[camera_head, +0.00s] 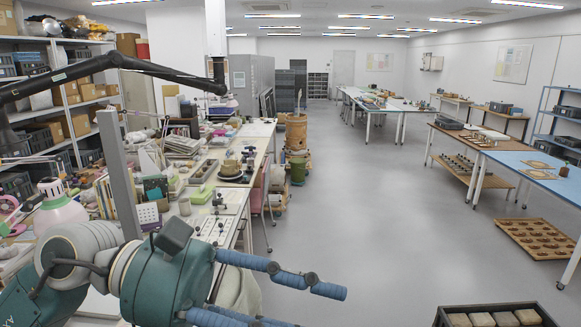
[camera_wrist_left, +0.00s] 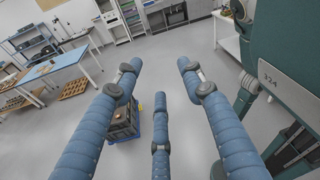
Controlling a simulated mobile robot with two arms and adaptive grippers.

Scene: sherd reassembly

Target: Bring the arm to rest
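My left arm comes in at the lower left of the head view, over the front end of the long workbench. Its teal left gripper (camera_head: 318,307) points right over the aisle, with the lower fingers cut off by the picture's bottom edge. In the left wrist view the blue fingers of the left gripper (camera_wrist_left: 160,78) are spread apart, with only floor and distant furniture between and beyond them. It holds nothing. My right gripper is not seen in either view.
The long workbench (camera_head: 233,197) at left is crowded with pots, trays and books. A black lamp arm (camera_head: 110,60) spans above it. A dark crate of pale blocks (camera_head: 437,321) stands at lower right. A blue-topped table (camera_head: 540,170) stands right. The grey aisle floor (camera_head: 370,220) is clear.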

